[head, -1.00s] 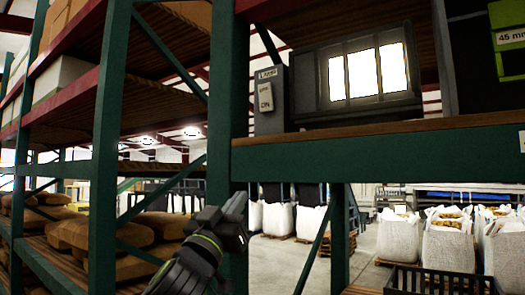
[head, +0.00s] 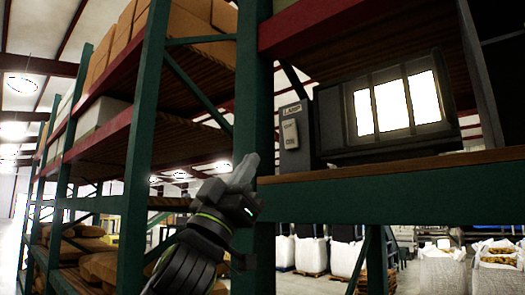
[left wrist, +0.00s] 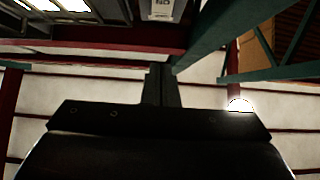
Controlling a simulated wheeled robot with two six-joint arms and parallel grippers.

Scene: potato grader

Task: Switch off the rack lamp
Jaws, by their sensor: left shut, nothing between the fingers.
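The rack lamp (head: 408,103) is lit, with bright white panes in a dark housing on the wooden shelf. At its left stands a grey switch box (head: 309,128) labelled "LAMP", with a pale rocker switch (head: 290,134). The rocker's lower part, marked "ON", shows at the top of the left wrist view (left wrist: 162,8). My left gripper (head: 248,162) is shut and empty, left of and a little below the rocker in the head view, apart from it. Its fingers also show in the left wrist view (left wrist: 160,82). My right gripper is out of view.
A green rack upright (head: 253,85) stands behind my left gripper. The green shelf beam (head: 400,203) runs right from it, below the lamp. Racks with boxes and sacks fill the left. White bulk bags (head: 440,270) stand beyond, low at the right.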

